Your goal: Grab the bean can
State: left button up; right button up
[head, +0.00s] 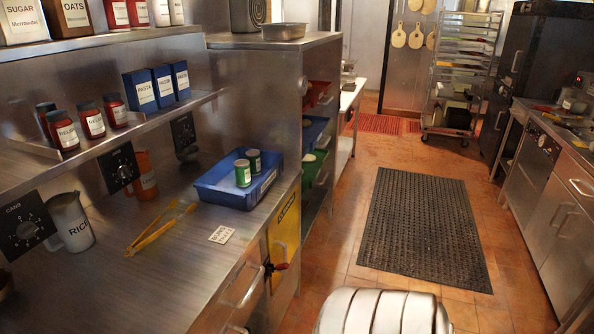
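Two small green cans with pale labels sit in a blue tray (210,190) on the steel counter at centre left. The nearer can (243,173) stands in front of the farther can (253,161). Their labels are too small to read, so I cannot tell whether either is the bean can. Neither gripper is in view. A white ribbed part of my own body shows at the bottom edge.
Yellow tongs (160,230), a white card (221,234) and a metal rice pitcher (70,222) are on the counter (130,285). Red jars (92,121) and blue boxes (140,90) line the shelf above. A black mat (423,225) lies on the open aisle floor.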

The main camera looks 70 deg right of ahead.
aim_at(243, 167)
jog(key=i+l+z, duration=0.1)
jog(key=z, duration=0.35)
jog(key=i+l+z, duration=0.1)
jog(key=z, duration=0.35)
jog(key=i+z, duration=0.15)
jog(key=z, duration=0.3)
jog(key=i+z, duration=0.1)
jog(key=z, duration=0.4)
